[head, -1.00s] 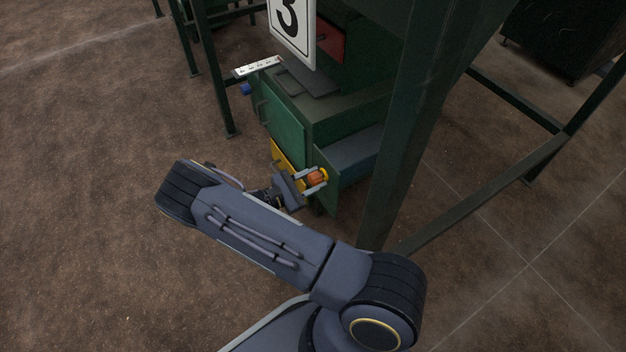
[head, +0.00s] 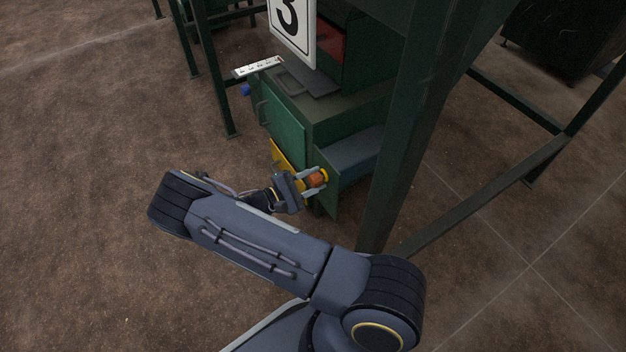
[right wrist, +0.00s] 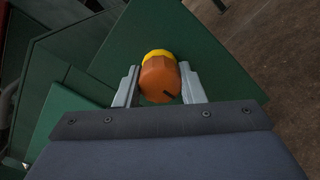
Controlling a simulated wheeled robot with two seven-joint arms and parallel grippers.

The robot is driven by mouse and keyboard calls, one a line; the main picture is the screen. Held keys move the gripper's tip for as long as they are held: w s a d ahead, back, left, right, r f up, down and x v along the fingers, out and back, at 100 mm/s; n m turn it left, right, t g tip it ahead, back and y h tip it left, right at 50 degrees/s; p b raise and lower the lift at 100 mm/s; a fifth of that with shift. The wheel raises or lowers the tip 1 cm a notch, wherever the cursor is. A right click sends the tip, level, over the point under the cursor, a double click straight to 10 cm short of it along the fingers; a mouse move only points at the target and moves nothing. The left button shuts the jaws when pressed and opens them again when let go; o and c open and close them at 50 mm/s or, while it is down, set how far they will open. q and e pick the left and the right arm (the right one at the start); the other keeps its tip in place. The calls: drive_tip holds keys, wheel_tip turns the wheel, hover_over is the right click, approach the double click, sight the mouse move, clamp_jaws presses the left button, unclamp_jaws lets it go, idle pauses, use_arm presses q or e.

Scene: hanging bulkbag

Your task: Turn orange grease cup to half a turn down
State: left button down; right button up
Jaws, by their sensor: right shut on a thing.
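The orange grease cup (head: 316,180) sits on a yellow base (head: 325,174) on the side of the green machine. In the right wrist view the orange cup (right wrist: 159,79) shows a dark mark near its lower right edge, with the yellow base (right wrist: 158,54) behind it. My right gripper (head: 313,182) is shut on the cup, one finger on each side; in the right wrist view its fingers (right wrist: 160,88) flank the cup. My left gripper is not in view.
The green machine (head: 286,128) has a door and a yellow panel (head: 281,157) beside the cup. A dark green post (head: 405,130) stands close on the right. A number 3 sign (head: 290,25) hangs above. Open floor lies on the left.

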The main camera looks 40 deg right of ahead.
drive_tip(key=shift+a, duration=0.1)
drive_tip(key=o, duration=1)
drive_tip(key=shift+w+a, duration=0.1)
drive_tip(key=shift+a, duration=0.35)
drive_tip(key=a+p, duration=0.2)
drive_tip(key=a, duration=0.4)
drive_tip(key=shift+w+a, duration=0.4)
